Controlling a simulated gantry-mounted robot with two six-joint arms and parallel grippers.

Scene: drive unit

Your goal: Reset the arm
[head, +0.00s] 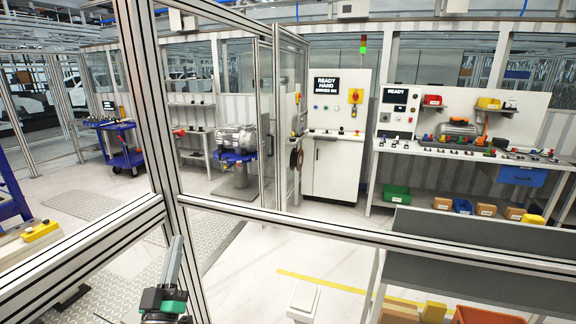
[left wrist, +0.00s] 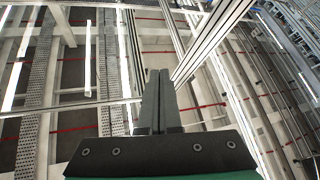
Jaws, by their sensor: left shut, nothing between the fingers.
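My left gripper (head: 175,262) points upward at the bottom of the head view, in front of an aluminium frame post. It also shows in the left wrist view (left wrist: 158,78), where its two fingers lie together with nothing between them. Behind the fingers, that view shows ceiling beams and aluminium profiles. My right gripper is in neither view. A control cabinet (head: 335,168) with a sign that reads "READY HAND" stands beyond the frame. The drive unit (head: 236,138) appears to be the grey machine on a blue-topped pedestal.
An aluminium frame post (head: 150,100) and crossbar (head: 370,236) stand close in front of me. A workbench (head: 440,150) with bins and parts is at the back right. A blue cart (head: 122,150) is at the left. The pale floor between is mostly clear.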

